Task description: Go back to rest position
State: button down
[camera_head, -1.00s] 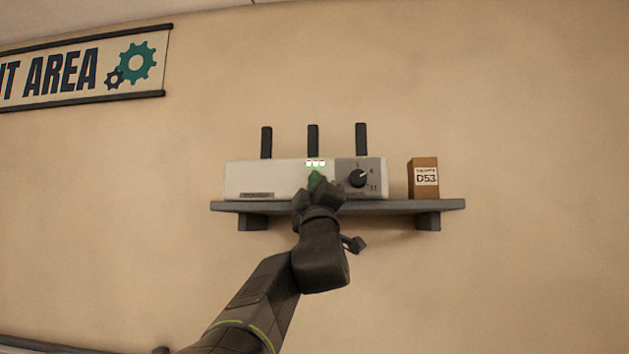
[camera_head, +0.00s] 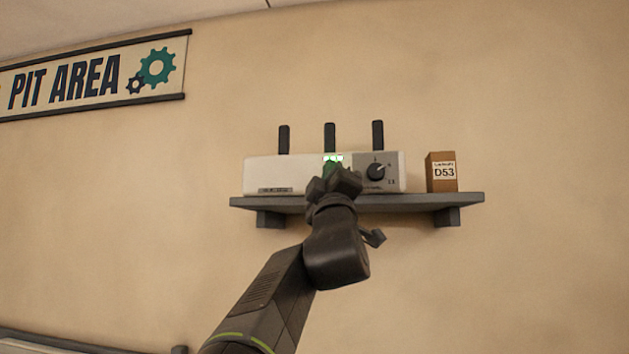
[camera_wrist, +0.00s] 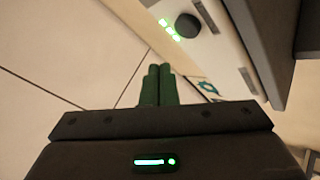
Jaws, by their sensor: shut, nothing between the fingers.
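My gripper (camera_head: 331,169) is raised in front of the white device on the shelf and hides part of its front. In the wrist view my gripper (camera_wrist: 160,72) shows its two green fingers side by side, shut with nothing between them. The white device (camera_head: 275,172) has a grey panel with a black knob (camera_head: 376,172), green lights (camera_head: 333,158) and several black antennas or posts on top. The knob also shows in the wrist view (camera_wrist: 187,25), apart from the fingers.
A dark shelf (camera_head: 410,206) on the wall carries the device. A brown box labelled D53 (camera_head: 442,185) stands on its right. A "PIT AREA" banner (camera_head: 95,78) hangs at upper left. The wall around the shelf is clear.

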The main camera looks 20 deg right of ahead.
jog(key=shift+s+a, duration=0.45)
jog(key=shift+s, duration=0.3)
